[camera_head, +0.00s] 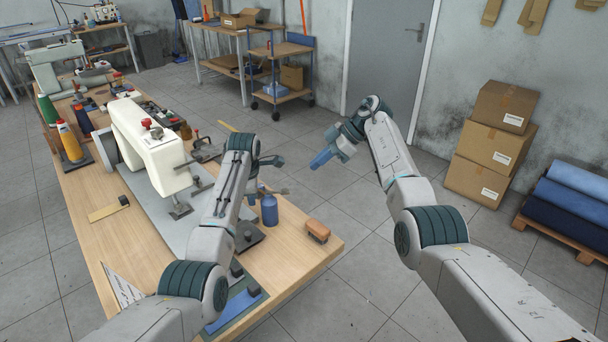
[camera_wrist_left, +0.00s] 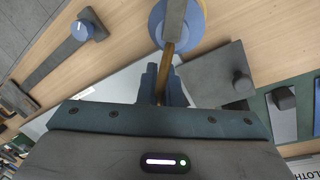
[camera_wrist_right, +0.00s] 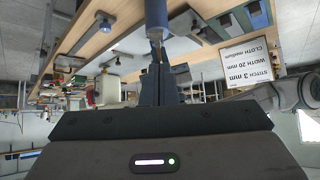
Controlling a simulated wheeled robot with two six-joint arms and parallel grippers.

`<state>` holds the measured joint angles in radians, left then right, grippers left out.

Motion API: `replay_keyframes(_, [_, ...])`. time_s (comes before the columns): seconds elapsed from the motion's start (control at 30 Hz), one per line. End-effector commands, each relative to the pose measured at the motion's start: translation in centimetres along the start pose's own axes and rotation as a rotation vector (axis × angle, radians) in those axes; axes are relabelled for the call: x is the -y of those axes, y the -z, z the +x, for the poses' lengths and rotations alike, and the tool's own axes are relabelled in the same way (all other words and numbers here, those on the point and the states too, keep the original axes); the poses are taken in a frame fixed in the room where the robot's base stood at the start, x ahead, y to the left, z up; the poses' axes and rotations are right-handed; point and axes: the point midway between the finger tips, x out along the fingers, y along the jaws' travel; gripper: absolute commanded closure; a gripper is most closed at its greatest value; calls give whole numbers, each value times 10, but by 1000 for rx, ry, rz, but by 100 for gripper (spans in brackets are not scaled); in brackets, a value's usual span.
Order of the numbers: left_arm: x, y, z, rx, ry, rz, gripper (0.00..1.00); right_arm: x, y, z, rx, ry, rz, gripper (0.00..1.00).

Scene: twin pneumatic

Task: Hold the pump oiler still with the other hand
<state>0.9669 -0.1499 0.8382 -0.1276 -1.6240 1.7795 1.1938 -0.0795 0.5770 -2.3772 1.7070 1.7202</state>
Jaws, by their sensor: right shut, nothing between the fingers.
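The blue pump oiler (camera_head: 270,211) stands upright on the bench near its right side. In the left wrist view its round blue body (camera_wrist_left: 156,24) shows from above, with a grey lever and a thin brass spout. My left gripper (camera_wrist_left: 161,72) is over it, fingers on either side of the spout; I cannot tell whether they pinch it. My right gripper (camera_head: 318,162) is shut and empty, in the air to the right of the oiler and apart from it. In the right wrist view the oiler (camera_wrist_right: 155,12) is ahead of the fingertips (camera_wrist_right: 160,68).
A white sewing machine (camera_head: 150,145) stands left of my left arm. A brown block (camera_head: 318,230) lies near the bench's right corner. A lettered card (camera_wrist_right: 240,48) shows in the right wrist view. Cartons (camera_head: 490,145) and blue rolls (camera_head: 570,205) stand right; the floor between is clear.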

Motion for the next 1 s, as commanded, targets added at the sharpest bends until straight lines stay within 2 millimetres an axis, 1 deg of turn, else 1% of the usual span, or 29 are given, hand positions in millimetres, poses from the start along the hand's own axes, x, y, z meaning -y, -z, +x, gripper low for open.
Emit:
replay_keyframes(0.03, [0, 0, 0, 0, 0, 0, 100, 0, 0, -9, 0, -2, -1, 100])
replay_keyframes(0.1, [0, 0, 0, 0, 0, 0, 100, 0, -1, -17, 0, -2, 0, 100])
replay_keyframes(0.23, [0, 0, 0, 0, 0, 0, 100, 0, -1, -25, 0, 0, 1, 100])
replay_keyframes(0.97, [0, 0, 0, 0, 0, 0, 100, 0, -1, -27, 0, 0, 0, 100])
replay_keyframes(1.0, [0, 0, 0, 0, 0, 0, 87, 0, -1, -27, 0, 0, 0, 100])
